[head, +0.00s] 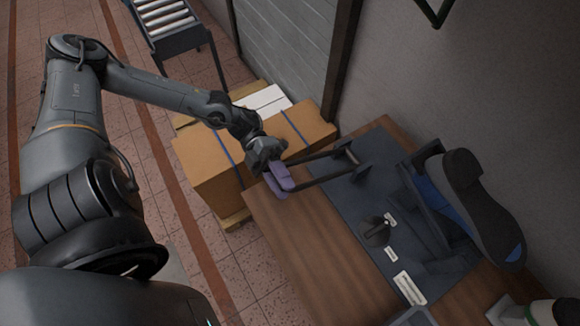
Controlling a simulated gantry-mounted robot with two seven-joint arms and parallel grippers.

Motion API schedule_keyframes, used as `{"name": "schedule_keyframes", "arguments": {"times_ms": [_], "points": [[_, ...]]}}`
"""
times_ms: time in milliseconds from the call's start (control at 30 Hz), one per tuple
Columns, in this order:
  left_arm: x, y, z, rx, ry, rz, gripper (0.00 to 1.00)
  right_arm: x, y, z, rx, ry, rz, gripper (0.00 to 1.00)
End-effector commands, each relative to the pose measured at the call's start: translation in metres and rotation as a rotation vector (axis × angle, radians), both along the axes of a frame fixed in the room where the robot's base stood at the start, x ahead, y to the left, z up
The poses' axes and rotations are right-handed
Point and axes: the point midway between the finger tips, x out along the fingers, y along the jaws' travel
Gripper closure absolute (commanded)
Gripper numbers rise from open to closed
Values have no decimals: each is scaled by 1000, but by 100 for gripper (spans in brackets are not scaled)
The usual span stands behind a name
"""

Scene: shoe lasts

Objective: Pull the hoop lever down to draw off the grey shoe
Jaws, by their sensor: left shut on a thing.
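The hoop lever (318,181) is a black frame with two parallel bars. It extends left from the dark base plate, past the table's left edge. My left gripper (275,172) is shut on its outer end, where a purple part (280,178) shows; the exact finger contact is hard to see. The grey shoe (486,208) is at the right, tilted, with its dark sole facing up and a blue patch at one end. It sits on a black stand with a blue part (438,200) beneath it.
The wooden table (310,262) carries a dark base plate (345,205) with a black knob (376,231) and white labels (410,288). Cardboard boxes (208,172) stand beyond the table's left edge. A wall (500,90) rises behind. A roller conveyor (165,20) is at the top left.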

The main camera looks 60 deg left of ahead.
Motion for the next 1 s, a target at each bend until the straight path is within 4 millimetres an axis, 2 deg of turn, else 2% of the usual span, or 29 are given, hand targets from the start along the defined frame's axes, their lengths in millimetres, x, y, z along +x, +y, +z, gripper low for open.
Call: {"name": "schedule_keyframes", "arguments": {"times_ms": [33, 200, 667, 700, 867, 1000], "points": [[-2, 0, -8, 1, 7, 1, 100, 0, 0, -4, 1, -1, -1, 57], [-5, 0, -16, 1, 5, 2, 100, 1, 1, -6, 5, -2, -3, 57], [-7, 2, -23, 8, 14, 5, 100, 1, 1, -7, 2, -4, -1, 57], [-7, 2, -24, 8, 15, 5, 72, 1, 0, -7, 2, -4, -1, 57], [-7, 1, -23, 7, 13, 4, 48, 2, -1, -8, -3, -4, 2, 57], [-7, 1, -21, 4, 9, 4, 48, 2, -1, -7, -6, -4, 4, 57]]}}
